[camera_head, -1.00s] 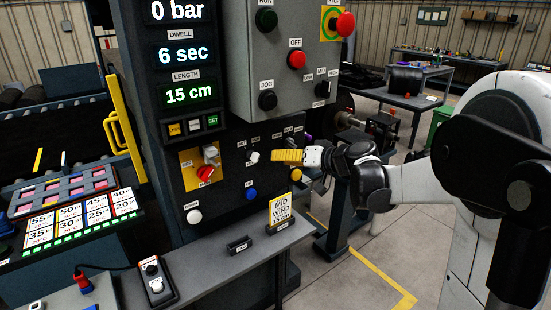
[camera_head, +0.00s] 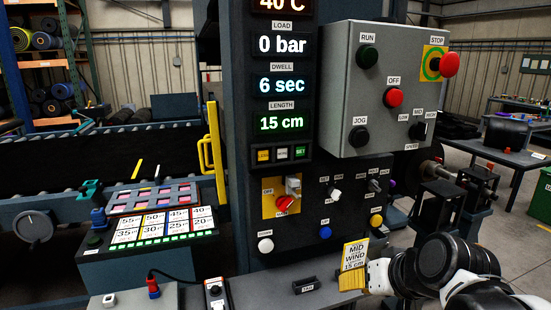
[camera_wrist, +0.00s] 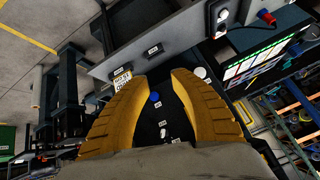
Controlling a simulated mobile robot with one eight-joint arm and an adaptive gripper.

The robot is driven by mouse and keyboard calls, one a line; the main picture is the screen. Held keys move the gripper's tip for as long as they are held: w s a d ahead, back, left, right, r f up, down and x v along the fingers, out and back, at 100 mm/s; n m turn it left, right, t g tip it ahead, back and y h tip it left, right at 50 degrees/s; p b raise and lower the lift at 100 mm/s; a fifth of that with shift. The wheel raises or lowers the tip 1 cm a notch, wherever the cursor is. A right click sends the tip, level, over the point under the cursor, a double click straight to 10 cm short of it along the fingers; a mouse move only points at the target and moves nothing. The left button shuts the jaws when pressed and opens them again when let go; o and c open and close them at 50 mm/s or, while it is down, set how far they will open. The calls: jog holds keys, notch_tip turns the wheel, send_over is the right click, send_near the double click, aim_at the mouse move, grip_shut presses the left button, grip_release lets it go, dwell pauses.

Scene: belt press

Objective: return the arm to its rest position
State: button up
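My gripper (camera_head: 352,281) has yellow fingers and is at the lower right in the head view, in front of the control panel's lower edge. It overlaps the bottom of the yellow and white MID WIND 15 cm card (camera_head: 355,251); I cannot tell whether they touch. In the wrist view my gripper (camera_wrist: 158,82) has its two ridged fingers apart, with nothing held between them. The dark panel with a blue button (camera_wrist: 154,97) shows through the gap. The card (camera_wrist: 122,79) lies beyond the left finger.
The dark control panel (camera_head: 335,225) carries a red switch (camera_head: 285,203), several knobs and buttons. Above it is a grey box (camera_head: 372,60) with a red stop button (camera_head: 449,64). A labelled card board (camera_head: 150,232) stands at left. Open floor lies at far right.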

jog(key=s+d+f+h, duration=0.1)
jog(key=s+f, duration=0.1)
jog(key=s, duration=0.3)
jog(key=s+d+f+h+b, duration=0.1)
jog(key=s+f, duration=0.2)
jog(key=s, duration=0.1)
jog(key=shift+s+d+f+g+h, duration=0.15)
jog(key=shift+s+g+h, duration=0.15)
jog(key=shift+s+h, duration=0.1)
